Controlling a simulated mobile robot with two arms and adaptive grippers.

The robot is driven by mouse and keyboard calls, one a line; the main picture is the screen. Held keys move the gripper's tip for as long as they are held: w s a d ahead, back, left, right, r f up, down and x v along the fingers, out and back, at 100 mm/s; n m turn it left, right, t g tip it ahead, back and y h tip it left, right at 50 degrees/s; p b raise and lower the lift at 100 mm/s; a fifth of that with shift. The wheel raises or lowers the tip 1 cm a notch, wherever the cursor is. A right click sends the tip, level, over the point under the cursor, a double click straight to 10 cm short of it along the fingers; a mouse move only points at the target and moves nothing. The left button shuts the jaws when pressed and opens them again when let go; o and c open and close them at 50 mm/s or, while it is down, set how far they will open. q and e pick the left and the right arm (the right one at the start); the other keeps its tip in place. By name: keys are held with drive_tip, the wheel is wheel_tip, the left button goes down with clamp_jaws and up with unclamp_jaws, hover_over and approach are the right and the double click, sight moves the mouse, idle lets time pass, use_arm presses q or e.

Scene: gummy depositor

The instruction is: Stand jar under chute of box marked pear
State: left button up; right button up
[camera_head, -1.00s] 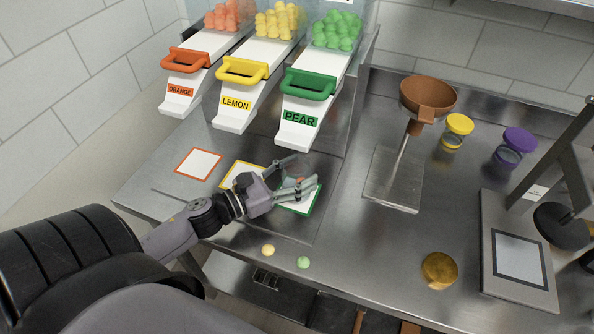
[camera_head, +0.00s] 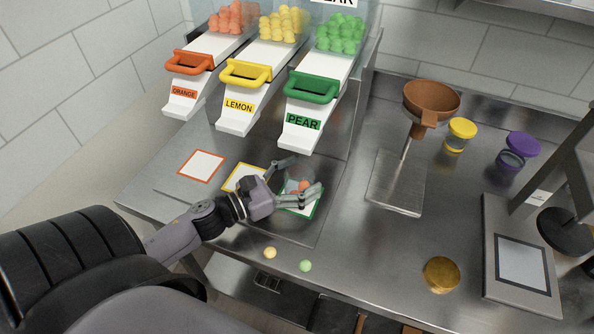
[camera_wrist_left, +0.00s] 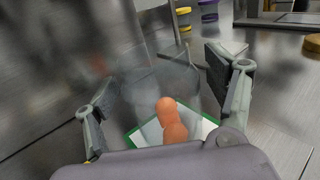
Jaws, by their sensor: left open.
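The clear jar (camera_head: 293,184) stands on the green-bordered pad (camera_head: 304,212) in front of and below the PEAR chute (camera_head: 301,138). Orange gummies show inside it; the wrist view shows them stacked in the jar (camera_wrist_left: 172,118) over the pad (camera_wrist_left: 202,126). My left gripper (camera_head: 302,179) is open, with one finger on each side of the jar. In the wrist view, the fingers (camera_wrist_left: 165,92) stand apart from the faint glass walls. The PEAR box (camera_head: 338,36) holds green gummies and has a green handle (camera_head: 312,88). My right gripper is not in view.
ORANGE (camera_head: 184,93) and LEMON (camera_head: 239,106) chutes are left of PEAR. A brown funnel on a stand (camera_head: 431,97), yellow-lidded jar (camera_head: 459,135), purple-lidded jar (camera_head: 518,150), gold disc (camera_head: 441,274) and scale (camera_head: 522,262) are right. Loose yellow (camera_head: 270,253) and green (camera_head: 305,266) gummies lie in front.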

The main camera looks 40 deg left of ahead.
use_arm(q)
drive_tip(key=shift+r, duration=0.2)
drive_tip(key=shift+s+a+f, duration=0.1)
drive_tip(key=shift+s+f, duration=0.1)
drive_tip(key=shift+s, duration=0.1)
drive_tip(key=b+v, duration=0.3)
drive_tip(key=v, duration=0.7)
drive_tip(key=shift+b, duration=0.3)
drive_tip(key=shift+v, duration=0.75)
drive_tip(key=shift+r, duration=0.15)
drive_tip(key=shift+r, duration=0.1)
